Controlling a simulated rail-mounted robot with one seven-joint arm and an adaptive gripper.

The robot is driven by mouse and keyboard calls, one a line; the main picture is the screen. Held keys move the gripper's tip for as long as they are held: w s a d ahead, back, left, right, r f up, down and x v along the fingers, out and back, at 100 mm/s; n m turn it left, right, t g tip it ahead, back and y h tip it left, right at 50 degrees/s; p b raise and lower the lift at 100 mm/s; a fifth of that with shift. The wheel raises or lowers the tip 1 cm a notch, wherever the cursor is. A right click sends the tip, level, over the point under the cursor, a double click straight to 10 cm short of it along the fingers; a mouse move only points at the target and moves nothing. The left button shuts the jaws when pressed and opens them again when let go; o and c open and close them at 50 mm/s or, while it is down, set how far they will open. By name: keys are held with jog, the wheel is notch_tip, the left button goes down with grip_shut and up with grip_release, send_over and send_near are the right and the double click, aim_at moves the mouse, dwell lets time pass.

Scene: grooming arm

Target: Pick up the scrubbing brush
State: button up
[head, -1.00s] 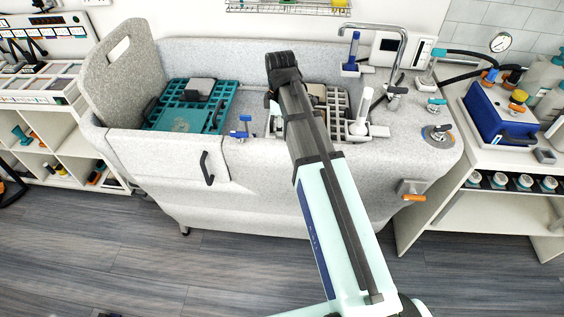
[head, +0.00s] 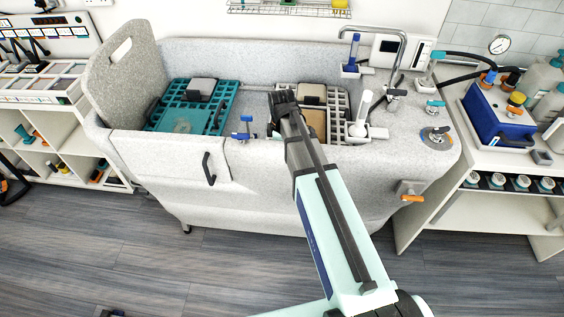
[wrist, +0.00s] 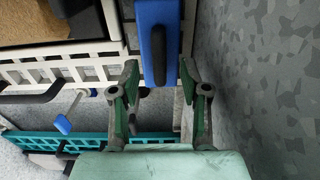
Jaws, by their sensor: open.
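In the wrist view my gripper (wrist: 159,68) is open, with its two green-padded fingers apart. A blue-handled tool (head: 354,47) stands upright at the tub's back edge, and a white-handled one (head: 363,102) stands in a white holder at the right.
The tub (head: 262,165) has a teal rack (head: 183,120) on the left and a pale rack (head: 343,98) with a brown pad (head: 315,122) on the right. A blue lever (head: 243,126) is on the front rim. A tap (head: 402,50) arches over the back right.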

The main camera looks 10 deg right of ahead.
jog(key=shift+f, duration=1.55)
jog(key=shift+c, duration=0.4)
grip_shut()
jog(key=shift+r, duration=0.1)
notch_tip(320, 180, up, 20)
jog(key=b, duration=0.2)
jog(key=shift+d, duration=0.1)
